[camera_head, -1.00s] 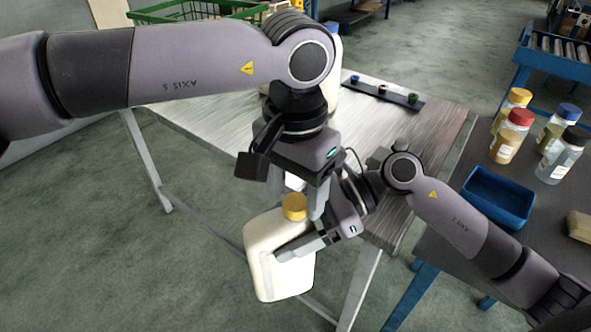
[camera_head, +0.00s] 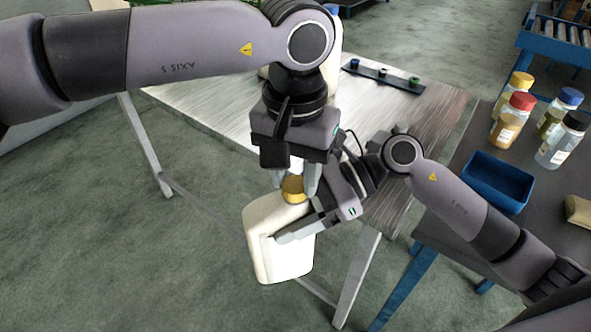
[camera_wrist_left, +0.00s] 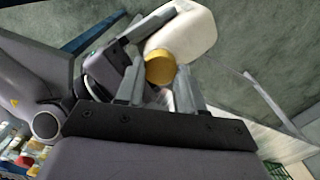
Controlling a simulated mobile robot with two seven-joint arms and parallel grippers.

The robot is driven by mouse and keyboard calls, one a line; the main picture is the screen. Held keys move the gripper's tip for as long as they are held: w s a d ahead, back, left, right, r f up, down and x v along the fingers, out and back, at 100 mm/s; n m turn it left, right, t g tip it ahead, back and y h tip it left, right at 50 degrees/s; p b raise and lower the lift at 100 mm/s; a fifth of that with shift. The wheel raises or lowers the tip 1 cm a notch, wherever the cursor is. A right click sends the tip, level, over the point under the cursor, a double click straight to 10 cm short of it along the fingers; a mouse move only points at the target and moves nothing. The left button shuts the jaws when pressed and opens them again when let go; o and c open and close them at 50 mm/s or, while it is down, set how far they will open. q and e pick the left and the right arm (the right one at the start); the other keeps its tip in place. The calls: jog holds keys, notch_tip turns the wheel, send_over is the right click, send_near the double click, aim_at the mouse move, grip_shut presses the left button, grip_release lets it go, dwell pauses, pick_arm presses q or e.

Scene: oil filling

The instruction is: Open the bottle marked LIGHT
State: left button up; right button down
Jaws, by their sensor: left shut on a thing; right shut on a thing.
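A white bottle (camera_head: 283,262) with a yellow cap (camera_head: 293,189) hangs in front of the table, slightly tilted. No LIGHT marking shows on the side I see. My right gripper (camera_head: 298,232) is shut on the bottle near its upper body and handle. My left gripper (camera_head: 295,182) is above it, its two fingers on either side of the yellow cap, shut on it. In the left wrist view the cap (camera_wrist_left: 160,68) sits between the left fingers, with the white bottle (camera_wrist_left: 186,38) beyond it.
The metal-topped table (camera_head: 215,105) is behind the bottle, with a dark strip (camera_head: 383,76) of small caps on it. At the right, a dark table holds a blue tray (camera_head: 498,182) and several capped bottles, one with a red cap (camera_head: 522,101). Bare floor lies below and left.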

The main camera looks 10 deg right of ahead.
dwell(0.3)
pick_arm(q)
jog(key=o, duration=1.2)
jog(key=shift+c, duration=0.2)
jog(key=shift+r, duration=0.15)
